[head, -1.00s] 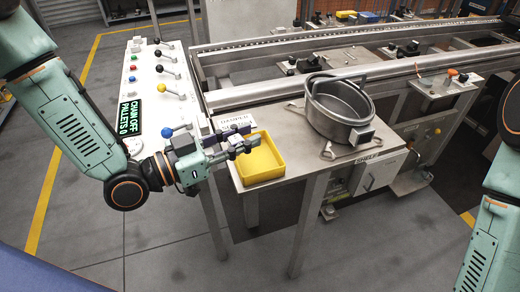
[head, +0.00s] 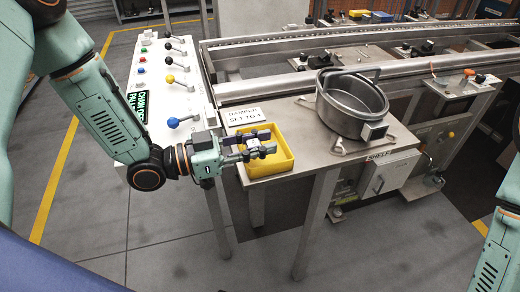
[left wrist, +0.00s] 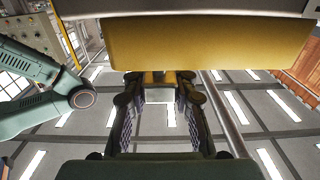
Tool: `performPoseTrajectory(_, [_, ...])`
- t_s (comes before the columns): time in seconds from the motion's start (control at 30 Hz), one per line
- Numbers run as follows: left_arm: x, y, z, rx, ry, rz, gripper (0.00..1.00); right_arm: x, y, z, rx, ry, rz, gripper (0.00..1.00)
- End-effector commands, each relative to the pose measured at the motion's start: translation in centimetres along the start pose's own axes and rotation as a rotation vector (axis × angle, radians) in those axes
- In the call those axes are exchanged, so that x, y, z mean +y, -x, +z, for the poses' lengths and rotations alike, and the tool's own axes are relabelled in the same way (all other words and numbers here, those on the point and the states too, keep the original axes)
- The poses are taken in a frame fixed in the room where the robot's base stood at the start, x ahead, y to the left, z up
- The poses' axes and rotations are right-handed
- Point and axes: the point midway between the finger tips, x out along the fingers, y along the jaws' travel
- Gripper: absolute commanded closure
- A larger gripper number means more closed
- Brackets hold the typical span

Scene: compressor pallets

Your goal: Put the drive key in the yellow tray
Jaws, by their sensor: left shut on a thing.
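The yellow tray (head: 284,165) sits on the left end of the steel shelf. My left gripper (head: 262,149) reaches in from the left, its fingertips over the tray's opening in the head view. It is shut on a small pale grey thing between the fingers, likely the drive key, mostly hidden by the fingers. In the left wrist view, the fingers (left wrist: 160,82) lie just below a yellow face of the tray (left wrist: 200,42); what they hold cannot be made out there. My right gripper is out of view; only part of the right arm shows at the right edge.
A round steel pot (head: 352,104) stands on the shelf (head: 313,160), right of the tray. A lettered card (head: 243,115) is behind the tray. A white control panel with coloured knobs (head: 165,75) stands to the left, its blue knob (head: 173,122) near my left wrist.

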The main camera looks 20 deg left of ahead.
Motion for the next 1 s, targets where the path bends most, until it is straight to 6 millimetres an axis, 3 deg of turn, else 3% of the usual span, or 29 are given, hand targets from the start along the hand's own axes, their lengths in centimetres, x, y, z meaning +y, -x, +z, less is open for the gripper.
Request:
performPoseTrajectory(0.07, [0.1,-0.1,1.2,-0.001,0.001,0.001,1.0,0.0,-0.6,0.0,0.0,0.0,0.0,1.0])
performPoseTrajectory(0.87, [0.1,-0.1,2.3,-0.002,0.001,0.001,1.0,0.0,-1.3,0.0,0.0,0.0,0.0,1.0])
performPoseTrajectory(0.9, [0.1,-0.1,2.4,-0.003,0.001,0.001,0.72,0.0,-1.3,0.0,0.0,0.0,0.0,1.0])
performPoseTrajectory(1.0, [0.1,-0.1,2.4,-0.004,0.002,0.002,0.64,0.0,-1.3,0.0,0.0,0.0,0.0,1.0])
